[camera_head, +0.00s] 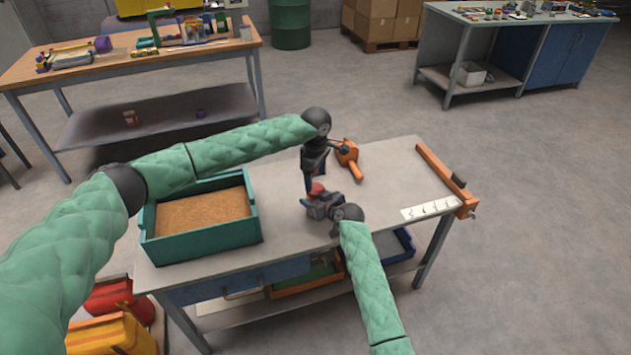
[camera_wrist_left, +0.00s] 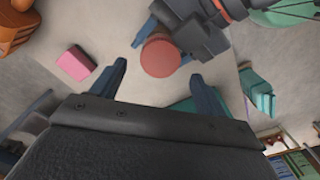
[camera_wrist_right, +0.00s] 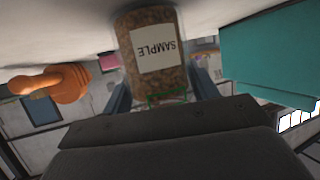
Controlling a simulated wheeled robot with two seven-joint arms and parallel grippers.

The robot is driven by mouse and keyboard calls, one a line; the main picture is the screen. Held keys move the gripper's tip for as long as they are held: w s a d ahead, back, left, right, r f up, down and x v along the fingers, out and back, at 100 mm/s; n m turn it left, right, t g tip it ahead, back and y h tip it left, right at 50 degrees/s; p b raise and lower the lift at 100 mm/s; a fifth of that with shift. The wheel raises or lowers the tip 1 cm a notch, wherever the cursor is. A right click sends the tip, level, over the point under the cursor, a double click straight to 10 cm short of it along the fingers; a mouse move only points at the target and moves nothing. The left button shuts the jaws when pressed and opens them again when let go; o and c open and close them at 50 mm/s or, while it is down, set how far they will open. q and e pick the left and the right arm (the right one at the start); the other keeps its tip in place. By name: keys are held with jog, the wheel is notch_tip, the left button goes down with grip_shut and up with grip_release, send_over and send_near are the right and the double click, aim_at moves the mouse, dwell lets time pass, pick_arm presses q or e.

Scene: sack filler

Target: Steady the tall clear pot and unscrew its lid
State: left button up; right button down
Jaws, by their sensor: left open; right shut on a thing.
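The tall clear pot (camera_wrist_right: 172,82) holds brown grains and has a white SAMPLE label (camera_wrist_right: 155,48), upside down in the right wrist view. My right gripper (camera_wrist_right: 160,92) is shut on the pot's side, with one finger on each side. The round red lid (camera_head: 316,188) is on top; the left wrist view looks down on it (camera_wrist_left: 160,57). My left gripper (camera_wrist_left: 158,73) is open and points down over the lid. The lid lies just beyond the line between its fingertips, with a gap to each finger. In the head view my grippers hide most of the pot.
A teal box of brown grain (camera_head: 160,247) stands on the table's left. An orange scoop (camera_head: 348,160) lies behind the grippers. A pink block (camera_wrist_left: 75,63) lies near the pot. An orange bar (camera_head: 440,172) and white card (camera_head: 430,208) are at the right. Table between is clear.

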jog(key=shift+c, duration=1.8)
grip_release()
jog(key=shift+s+d, duration=0.1)
